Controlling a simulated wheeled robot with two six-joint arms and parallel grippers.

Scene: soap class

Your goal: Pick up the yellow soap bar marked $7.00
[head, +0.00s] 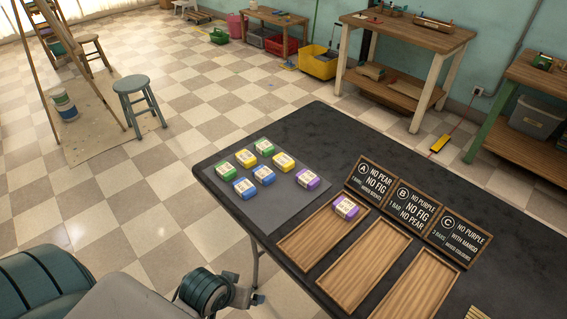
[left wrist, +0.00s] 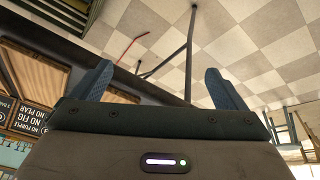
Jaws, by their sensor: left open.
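In the head view, two yellow soap bars with pale labels lie on the grey mat (head: 276,212): one yellow bar (head: 246,158) at the left between two green bars, another yellow bar (head: 284,162) at the right. Their prices are too small to read, so I cannot tell which is marked $7.00. My left arm is low at the lower left of the head view, off the table and away from the bars. In the left wrist view my left gripper (left wrist: 157,88) has its two blue fingers wide apart with nothing between them. My right gripper is not seen.
Green (head: 225,171), blue (head: 263,176) and purple (head: 308,180) bars share the mat. Another purple bar (head: 346,208) lies in tray A (head: 305,244). Tray B (head: 352,275) and tray C (head: 408,298) look empty. Signs (head: 415,208) stand behind the trays. The dark table's far side is clear.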

